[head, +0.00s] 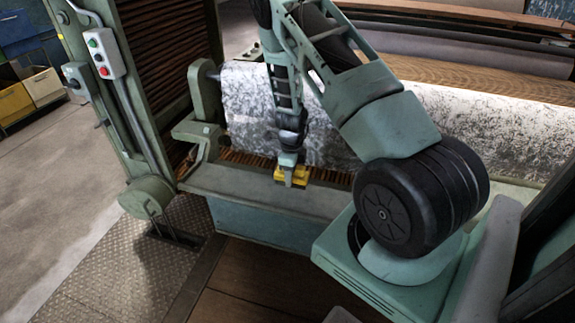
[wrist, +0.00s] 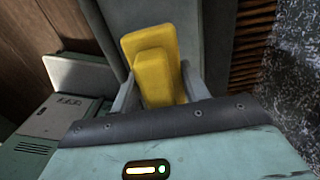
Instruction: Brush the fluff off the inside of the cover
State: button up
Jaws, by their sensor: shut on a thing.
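My gripper (head: 291,180) is shut on a yellow block-like tool (wrist: 157,72), probably the brush; no bristles show. In the wrist view its two grey fingers sit on either side of the tool. In the head view the tool is just above or on a long grey-green panel (head: 235,184), which looks like the cover. I cannot tell whether they touch. The panel also shows behind the tool in the wrist view (wrist: 205,28). No fluff can be made out on the panel. The tool's underside is hidden.
A large roll with mottled grey-white cloth (head: 252,105) lies behind the panel, with brown slats (head: 240,156) between them. A green machine post (head: 120,90) with a button box (head: 98,52) stands left. Open floor (head: 45,200) lies farther left.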

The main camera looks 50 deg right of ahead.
jog(key=shift+r+p, duration=0.65)
jog(key=shift+r, duration=0.5)
